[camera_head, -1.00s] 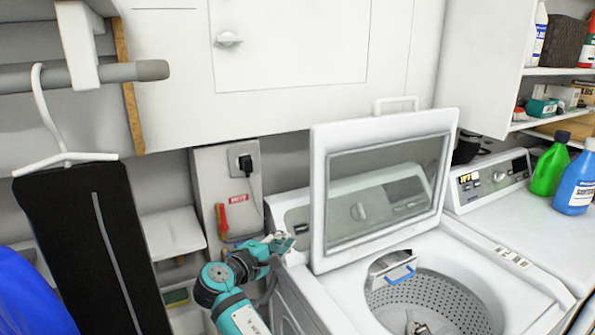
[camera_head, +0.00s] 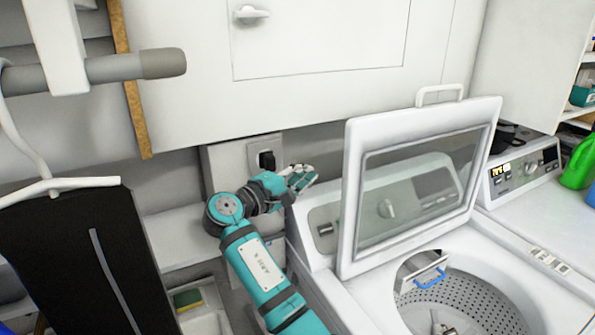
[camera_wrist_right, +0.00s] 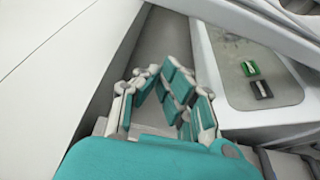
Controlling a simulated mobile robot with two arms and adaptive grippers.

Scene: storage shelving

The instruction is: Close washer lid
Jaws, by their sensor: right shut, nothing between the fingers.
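The washer lid (camera_head: 352,215) stands raised at the back of the white washer (camera_head: 350,292), a white frame around a clear window with a handle (camera_head: 440,93) on its top edge. The open drum (camera_head: 455,300) shows below it. My right gripper (camera_head: 303,178) is just left of the lid, above the back left corner of the washer, apart from the lid in the head view. Its fingers are shut and empty. My left gripper is out of view.
White wall cabinets (camera_head: 310,60) hang above and behind the lid. A black garment (camera_head: 85,260) hangs from a rod at left. A second machine (camera_head: 530,195) with a green bottle (camera_head: 580,163) stands at right.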

